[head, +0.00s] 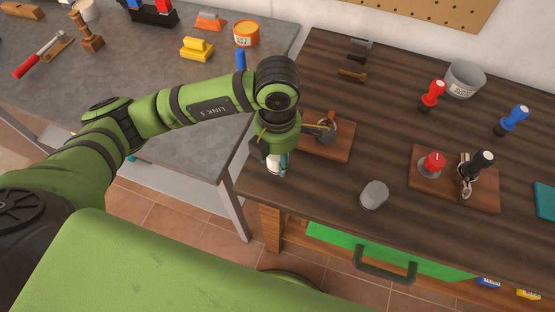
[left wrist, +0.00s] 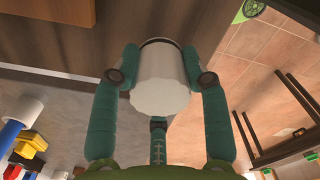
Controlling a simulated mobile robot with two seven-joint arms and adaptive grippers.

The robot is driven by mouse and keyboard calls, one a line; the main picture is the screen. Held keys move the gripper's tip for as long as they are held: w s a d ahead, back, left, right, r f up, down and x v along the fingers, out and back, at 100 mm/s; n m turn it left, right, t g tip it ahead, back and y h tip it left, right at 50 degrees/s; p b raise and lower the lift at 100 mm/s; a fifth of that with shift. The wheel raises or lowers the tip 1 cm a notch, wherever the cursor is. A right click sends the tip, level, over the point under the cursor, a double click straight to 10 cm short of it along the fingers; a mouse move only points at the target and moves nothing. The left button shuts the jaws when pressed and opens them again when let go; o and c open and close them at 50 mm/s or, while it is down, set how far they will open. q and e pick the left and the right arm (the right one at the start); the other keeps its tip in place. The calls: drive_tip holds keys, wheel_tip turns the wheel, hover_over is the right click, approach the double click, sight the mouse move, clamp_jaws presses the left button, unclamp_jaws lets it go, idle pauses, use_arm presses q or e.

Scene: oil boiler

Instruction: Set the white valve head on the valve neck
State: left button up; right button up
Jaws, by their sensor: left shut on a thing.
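The white valve head (left wrist: 160,85), with a scalloped near end, is between the teal fingers of my left gripper (left wrist: 160,78) in the left wrist view. In the head view my left gripper (head: 277,167) points down at the dark table's front left corner, mostly hiding the valve head. Just right of it, a wooden board (head: 335,150) carries a dark metal fitting (head: 322,131), partly behind my gripper. I cannot tell whether this is the valve neck. My right gripper is not in view.
A grey round piece (head: 373,195) lies near the front edge. A second board (head: 482,198) holds a red knob (head: 432,163) and a black-handled tool (head: 480,163). Red (head: 432,94) and blue (head: 513,120) handled tools stand behind. The grey bench (head: 205,145) is at left.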

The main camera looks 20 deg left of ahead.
use_arm(q)
drive_tip(key=shift+r+b, duration=0.35)
drive_tip(key=shift+r, duration=0.4)
drive_tip(key=w+d+r+b, duration=0.1)
drive_tip(key=d+r+b, duration=0.2)
drive_tip(key=d+r, duration=0.4)
drive_tip(key=shift+w+d+r, duration=0.25)
drive_tip(key=shift+w+d, duration=0.1)
drive_tip(key=shift+d, duration=1.95)
drive_tip(key=shift+w+b, duration=0.1)
drive_tip(key=shift+b, duration=0.2)
drive_tip(key=shift+n, duration=0.9)
drive_tip(key=shift+w+a+r+b, duration=0.15)
drive_tip(key=shift+w+a, duration=0.45)
drive_tip(key=shift+w, duration=1.15)
drive_tip(key=shift+w+a+r+b, duration=0.2)
drive_tip(key=shift+w+a, duration=0.35)
drive_tip(key=shift+w, duration=1.15)
drive_tip(key=shift+w+a+r+b, duration=0.15)
drive_tip(key=shift+w+a, duration=0.45)
drive_tip(key=shift+w, duration=1.15)
drive_tip(key=shift+f, duration=0.15)
